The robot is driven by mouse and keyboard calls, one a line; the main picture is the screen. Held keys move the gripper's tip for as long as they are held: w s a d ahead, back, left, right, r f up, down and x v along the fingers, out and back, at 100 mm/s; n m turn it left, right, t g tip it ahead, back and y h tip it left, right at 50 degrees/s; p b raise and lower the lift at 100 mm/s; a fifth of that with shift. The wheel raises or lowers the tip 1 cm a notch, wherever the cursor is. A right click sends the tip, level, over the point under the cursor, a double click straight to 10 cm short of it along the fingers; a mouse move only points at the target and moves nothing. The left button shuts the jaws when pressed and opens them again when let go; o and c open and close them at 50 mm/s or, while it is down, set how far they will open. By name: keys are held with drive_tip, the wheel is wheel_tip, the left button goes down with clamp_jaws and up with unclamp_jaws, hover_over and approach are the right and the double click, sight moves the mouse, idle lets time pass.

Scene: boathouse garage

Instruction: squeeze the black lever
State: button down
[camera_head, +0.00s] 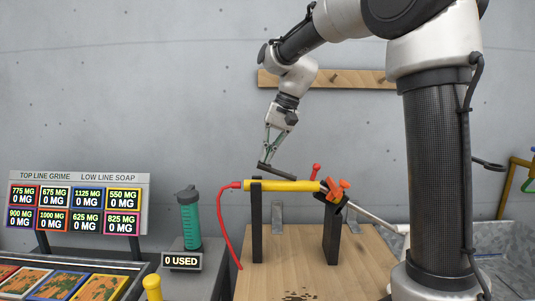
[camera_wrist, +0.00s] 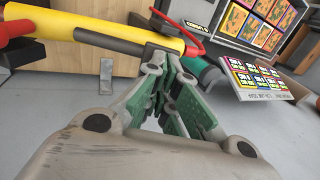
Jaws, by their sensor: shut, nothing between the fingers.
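A yellow tube (camera_head: 280,186) lies level across two black posts. The black lever (camera_head: 277,171) is a bar above the tube, raised at its left end and sloping down to the right. In the wrist view the lever (camera_wrist: 108,41) runs alongside the yellow tube (camera_wrist: 125,17). My gripper (camera_head: 266,158) points down at the lever's raised left end, with its fingers together and nothing between them. In the wrist view the fingertips (camera_wrist: 166,45) overlap the lever's end and hide it. I cannot tell whether they touch it.
A red hose (camera_head: 221,225) leaves the tube's left end. A red knob (camera_head: 315,170) and an orange part (camera_head: 337,188) sit at the right end. A teal bottle (camera_head: 190,220) and a number board (camera_head: 80,205) stand left. The wooden bench (camera_head: 300,280) is mostly clear in front.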

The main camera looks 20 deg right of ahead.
drive_tip(key=shift+a+f+h, duration=0.35)
drive_tip(key=shift+a+h, duration=0.05)
drive_tip(key=shift+h, duration=0.1)
drive_tip(key=shift+w+a+f+g+h, duration=0.1)
drive_tip(key=shift+a+f+g+h, duration=0.1)
drive_tip(key=shift+a+f+h, duration=0.15)
drive_tip(key=shift+w+a+f+g+h, duration=0.1)
drive_tip(key=shift+f+g+h, duration=0.15)
drive_tip(key=shift+f, duration=0.2)
drive_tip(key=shift+d, duration=0.15)
drive_tip(key=shift+r, duration=0.1)
idle(2.7)
drive_tip(key=shift+r, duration=0.75)
